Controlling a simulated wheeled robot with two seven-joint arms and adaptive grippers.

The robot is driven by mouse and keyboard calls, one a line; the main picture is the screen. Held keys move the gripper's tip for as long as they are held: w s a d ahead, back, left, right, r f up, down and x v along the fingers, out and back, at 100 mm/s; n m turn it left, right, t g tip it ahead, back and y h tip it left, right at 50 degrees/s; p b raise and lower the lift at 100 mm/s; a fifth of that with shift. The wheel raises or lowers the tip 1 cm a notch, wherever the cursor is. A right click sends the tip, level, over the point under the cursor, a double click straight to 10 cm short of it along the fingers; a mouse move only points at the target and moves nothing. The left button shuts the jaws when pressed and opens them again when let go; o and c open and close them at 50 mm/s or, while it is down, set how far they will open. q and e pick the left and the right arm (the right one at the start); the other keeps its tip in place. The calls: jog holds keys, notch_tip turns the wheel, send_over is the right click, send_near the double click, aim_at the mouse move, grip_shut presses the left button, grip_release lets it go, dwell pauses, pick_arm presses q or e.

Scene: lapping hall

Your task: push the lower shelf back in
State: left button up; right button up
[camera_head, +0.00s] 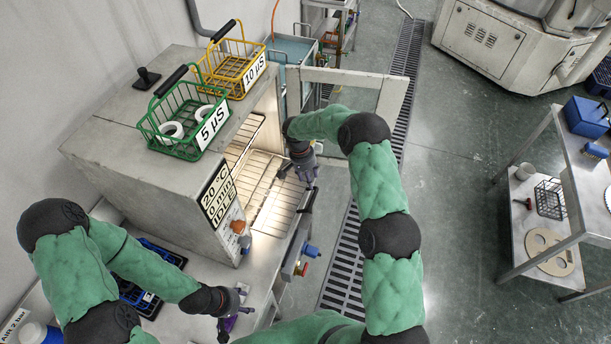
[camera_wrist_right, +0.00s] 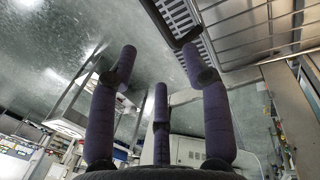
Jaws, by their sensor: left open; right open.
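The grey oven cabinet (camera_head: 140,165) stands at the left in the head view, its front open and lit inside. The lower wire shelf (camera_head: 277,200) sticks out of the opening toward the right. A higher wire rack (camera_head: 246,133) shows further back inside. My right gripper (camera_head: 305,174) is open above the outer far part of the lower shelf, with nothing between its fingers; contact cannot be told. In the right wrist view, its spread fingers (camera_wrist_right: 160,85) show, with wire shelf bars (camera_wrist_right: 250,38) at upper right. My left gripper (camera_head: 238,312) is open and empty near the bench front.
The oven door (camera_head: 345,78) stands open beyond my right forearm. A green basket (camera_head: 182,122) and a yellow basket (camera_head: 232,72) stand on the oven top. A floor drain (camera_head: 345,255) runs beside the bench. A steel trolley (camera_head: 560,200) is at right; the floor between is clear.

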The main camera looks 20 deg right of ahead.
aim_at(314, 197)
jog(key=x, duration=0.4)
jog(key=p+x, duration=0.1)
jog(key=x, duration=0.4)
jog(key=shift+s+r, duration=0.1)
jog(key=shift+s, duration=0.15)
pick_arm(q)
jog(key=shift+s+r, duration=0.1)
jog(key=shift+r, duration=0.7)
pick_arm(e)
jog(key=shift+d+f, duration=0.15)
jog(key=shift+f, duration=0.5)
grip_shut()
